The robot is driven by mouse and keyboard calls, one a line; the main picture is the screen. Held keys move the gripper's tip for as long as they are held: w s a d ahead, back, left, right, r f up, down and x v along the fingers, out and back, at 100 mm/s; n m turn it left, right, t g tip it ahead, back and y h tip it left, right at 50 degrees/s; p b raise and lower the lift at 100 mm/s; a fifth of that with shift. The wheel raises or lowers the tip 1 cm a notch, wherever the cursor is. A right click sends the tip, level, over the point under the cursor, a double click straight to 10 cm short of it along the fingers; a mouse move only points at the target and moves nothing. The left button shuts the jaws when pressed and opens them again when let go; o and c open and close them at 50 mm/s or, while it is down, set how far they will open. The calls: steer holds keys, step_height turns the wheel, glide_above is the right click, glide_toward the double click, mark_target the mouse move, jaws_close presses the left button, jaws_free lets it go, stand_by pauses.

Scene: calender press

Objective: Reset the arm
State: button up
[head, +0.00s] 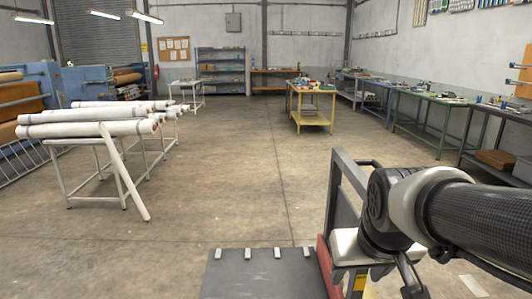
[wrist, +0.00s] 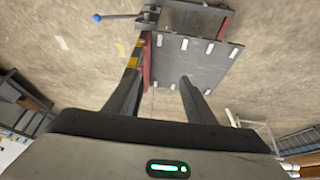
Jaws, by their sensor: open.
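My arm reaches in from the right edge of the head view, with a dark, woven-looking link and a pale joint (head: 405,195). My gripper is not clearly visible there. In the wrist view my gripper (wrist: 161,78) is open, its two dark fingers well apart. Nothing is between the fingers; they point toward a dark plate with pale tabs (wrist: 190,65), which looks apart from them. A green light shows on the gripper body.
The dark plate (head: 235,275) also shows low in the head view, beside an upright grey frame (head: 334,195). White rolls (head: 85,129) lie on a trestle at left. A yellow table (head: 312,119) stands farther back; green benches (head: 432,98) line the right. The middle floor is clear.

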steer(key=s+a+r+p, duration=0.25)
steer(key=s+r, duration=0.25)
steer(key=s, duration=0.4)
step_height(320, 180, up, 15)
steer(key=p, duration=1.5)
steer(key=shift+w+y, duration=0.3)
steer(key=shift+w, duration=0.05)
